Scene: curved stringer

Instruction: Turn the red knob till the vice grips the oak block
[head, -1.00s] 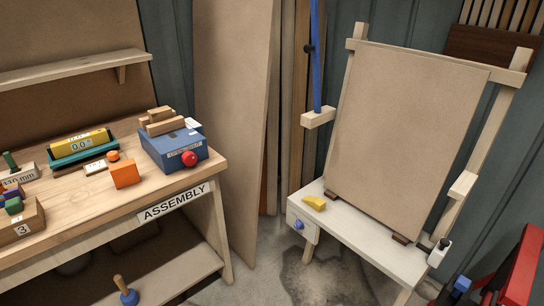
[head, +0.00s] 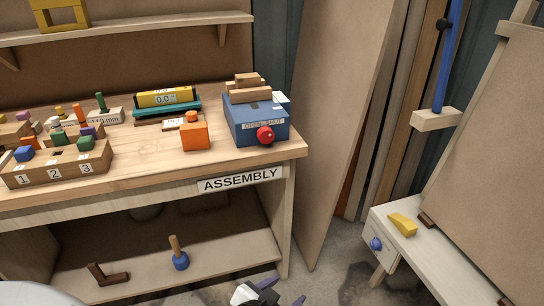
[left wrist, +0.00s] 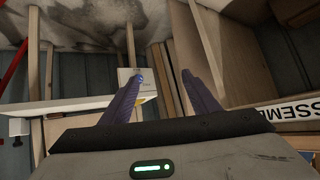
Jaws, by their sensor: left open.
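The red knob (head: 265,135) sits on the front face of a blue vice box (head: 245,117) at the right end of the assembly bench, below an "OPEN SHUT" label. Wooden pieces (head: 249,92) lie on top of the box; I cannot tell whether one is gripped. My left gripper (head: 284,291) is at the bottom edge of the head view, low in front of the bench and well below the knob. In the left wrist view its two purple fingers (left wrist: 154,82) are apart with nothing between them. My right gripper is not in view.
On the workbench (head: 140,166) stand an orange block (head: 195,136), a yellow gauge (head: 168,97) and a numbered wooden holder (head: 59,164). A mallet (head: 179,254) is on the lower shelf. An easel table (head: 438,250) with a yellow piece (head: 403,224) stands at right.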

